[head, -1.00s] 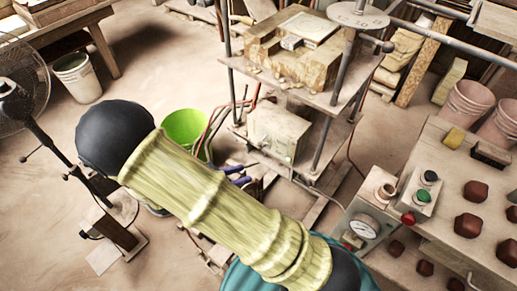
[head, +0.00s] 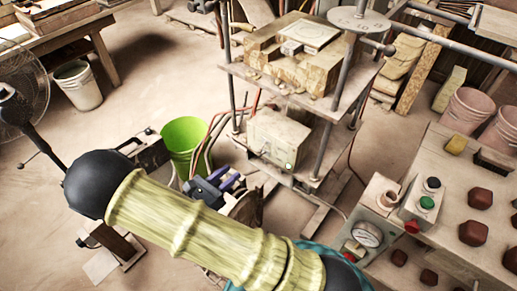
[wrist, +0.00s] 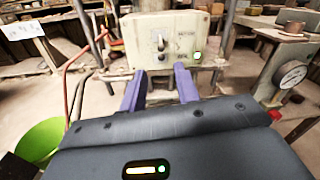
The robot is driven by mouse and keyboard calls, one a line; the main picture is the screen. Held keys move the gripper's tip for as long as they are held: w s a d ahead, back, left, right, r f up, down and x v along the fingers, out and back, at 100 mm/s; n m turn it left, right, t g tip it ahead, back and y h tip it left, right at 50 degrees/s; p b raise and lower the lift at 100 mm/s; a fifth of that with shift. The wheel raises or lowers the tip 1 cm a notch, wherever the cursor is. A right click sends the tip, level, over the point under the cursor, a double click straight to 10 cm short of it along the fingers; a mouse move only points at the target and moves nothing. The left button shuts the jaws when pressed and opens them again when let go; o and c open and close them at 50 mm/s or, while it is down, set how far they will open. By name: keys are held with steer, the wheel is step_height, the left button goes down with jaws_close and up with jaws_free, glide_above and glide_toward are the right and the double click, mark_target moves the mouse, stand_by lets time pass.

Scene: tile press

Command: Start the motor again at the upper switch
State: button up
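A pale switch box (head: 277,140) stands on the lower shelf of the press; it also shows ahead in the wrist view (wrist: 180,30). Its front carries a small toggle switch (wrist: 161,42), with another small fitting just below it. A green lamp (wrist: 197,55) is lit at the lower right of that front. My gripper (wrist: 159,73) has two purple fingers spread apart with nothing between them. They point at the box and are short of it, below the toggle. In the head view my gripper (head: 226,179) is left of and below the box.
A green bucket (head: 184,136) and red hoses stand left of the box. Press posts flank the box.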

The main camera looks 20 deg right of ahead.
mark_target(259, 150)
steer(key=x, duration=1.3)
steer(key=shift+d+p, duration=0.1)
steer(key=shift+p, duration=0.3)
jaws_close()
